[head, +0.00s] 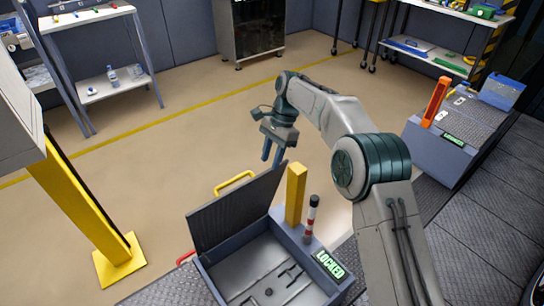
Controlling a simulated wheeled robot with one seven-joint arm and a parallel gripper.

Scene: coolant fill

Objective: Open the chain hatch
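An open-topped grey box (211,278) stands at the bottom middle of the head view. Its dark hatch lid (237,211) is hinged up and stands tilted open, with a yellow handle (234,183) near its top edge. Inside, a grey floor with dark slots shows. A green sign reading LOCKED (330,265) is on the box's right side. No label shows whether this is the chain hatch. My gripper (272,156) points down above and beyond the lid, apart from it. Its two blue fingers are slightly apart with nothing visible between them.
A yellow post (296,194) and a red-white striped lever (311,218) rise beside the box. A second unit (435,160) with an orange lever (436,100) and a blue bin (502,91) stands right. A yellow column (85,215) is left. The tan floor behind is clear.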

